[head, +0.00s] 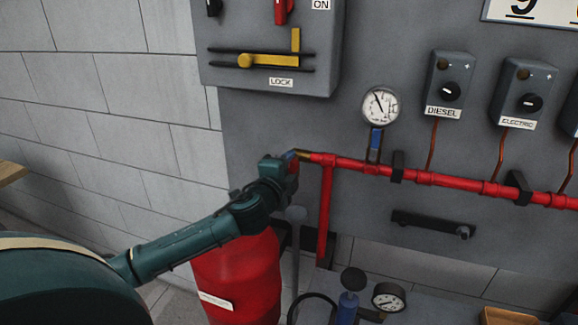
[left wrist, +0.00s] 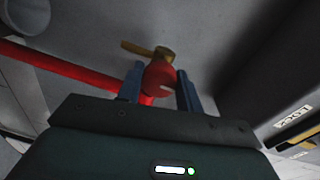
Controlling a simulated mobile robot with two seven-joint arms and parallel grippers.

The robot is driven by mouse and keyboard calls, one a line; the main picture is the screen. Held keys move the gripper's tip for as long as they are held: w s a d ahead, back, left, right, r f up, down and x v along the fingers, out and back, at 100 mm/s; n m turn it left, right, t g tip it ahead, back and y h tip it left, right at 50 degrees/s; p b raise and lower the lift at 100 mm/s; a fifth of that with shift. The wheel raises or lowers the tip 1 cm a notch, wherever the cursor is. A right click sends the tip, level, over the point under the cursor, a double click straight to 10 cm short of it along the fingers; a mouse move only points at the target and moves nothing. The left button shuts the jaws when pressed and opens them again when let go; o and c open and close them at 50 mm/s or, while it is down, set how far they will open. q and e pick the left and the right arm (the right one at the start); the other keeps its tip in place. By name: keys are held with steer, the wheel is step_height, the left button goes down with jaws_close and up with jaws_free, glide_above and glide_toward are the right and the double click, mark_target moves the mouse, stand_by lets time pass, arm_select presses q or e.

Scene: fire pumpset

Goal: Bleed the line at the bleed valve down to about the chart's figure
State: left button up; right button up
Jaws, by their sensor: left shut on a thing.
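The bleed valve sits at the left end of the red pipe (head: 345,163), with a brass end (head: 303,155) in the head view. In the left wrist view its red knob (left wrist: 158,79) shows below a brass spout (left wrist: 147,50). My left gripper (head: 291,158) is shut on the red knob; its blue fingers stand on both sides of it in the left wrist view (left wrist: 160,88). A round white gauge (head: 380,106) stands above the pipe. Its dark needle points up and left; the figures are too small to read. My right gripper is not in view.
A grey box (head: 270,75) with a yellow lever and LOCK label hangs above. DIESEL (head: 446,85) and ELECTRIC (head: 524,92) switch boxes are at right. A red cylinder (head: 238,275) stands below my left arm, beside a blue pump (head: 348,303). A white sign (head: 550,10) is cut off above.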

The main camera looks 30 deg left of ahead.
arm_select(q)
steer(key=shift+f, duration=0.15)
steer(key=o, duration=0.8)
steer(key=shift+c, duration=0.2)
steer(key=shift+o, duration=1.1)
steer(key=b+v, duration=0.2)
steer(key=v, duration=1.1)
steer(key=shift+s+b, duration=0.15)
steer(key=shift+b, duration=0.2)
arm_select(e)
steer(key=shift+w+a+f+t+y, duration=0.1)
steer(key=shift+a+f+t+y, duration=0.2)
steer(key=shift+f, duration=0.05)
